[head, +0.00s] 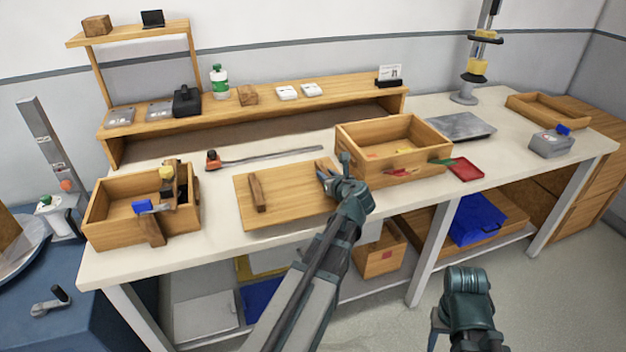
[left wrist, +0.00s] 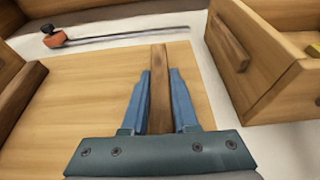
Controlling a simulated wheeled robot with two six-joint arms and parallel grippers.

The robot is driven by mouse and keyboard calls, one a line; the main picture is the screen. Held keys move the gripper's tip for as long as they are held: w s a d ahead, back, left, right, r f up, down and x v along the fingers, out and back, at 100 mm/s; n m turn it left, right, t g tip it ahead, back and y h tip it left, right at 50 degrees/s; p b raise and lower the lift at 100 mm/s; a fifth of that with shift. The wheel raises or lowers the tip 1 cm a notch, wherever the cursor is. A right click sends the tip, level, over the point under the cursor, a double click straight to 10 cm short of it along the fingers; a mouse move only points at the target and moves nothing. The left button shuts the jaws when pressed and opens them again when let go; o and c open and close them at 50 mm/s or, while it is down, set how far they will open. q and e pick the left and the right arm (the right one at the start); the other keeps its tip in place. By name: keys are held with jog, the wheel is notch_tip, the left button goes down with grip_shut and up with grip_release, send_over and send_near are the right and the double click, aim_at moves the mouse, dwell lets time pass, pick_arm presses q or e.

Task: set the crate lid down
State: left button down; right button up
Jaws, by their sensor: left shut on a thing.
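The crate lid (head: 285,205) is a flat wooden board with two darker bar handles. It lies level at the tabletop between the two crates; I cannot tell if a small gap is left under it. My left gripper (head: 329,174) is shut on the lid's right handle. In the left wrist view the handle (left wrist: 160,60) stands between the blue fingers of my left gripper (left wrist: 160,78), and the lid (left wrist: 95,105) spreads to the left. The left handle (head: 257,193) is free. My right gripper (head: 467,285) hangs in front of the table, its fingers not clearly visible.
An open wooden crate (head: 350,146) stands close to the lid's right. Another crate (head: 105,232) with tools stands to its left. A long clamp (head: 265,158) lies behind the lid. A red tray (head: 466,169) and grey plate (head: 460,126) lie farther right. The front table strip is clear.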

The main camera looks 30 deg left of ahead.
aim_at(315, 177)
pick_arm(q)
jog(key=a, duration=0.1)
jog(key=w+a, duration=0.1)
jog(key=a, duration=0.1)
jog(key=w+a, duration=0.1)
jog(key=a, duration=0.1)
jog(key=shift+f, duration=0.2)
notch_tip(315, 177, down, 4)
jog(key=b, duration=0.4)
jog(key=shift+r, duration=0.2)
jog(key=c, duration=0.7)
grip_release()
jog(key=shift+d, duration=0.1)
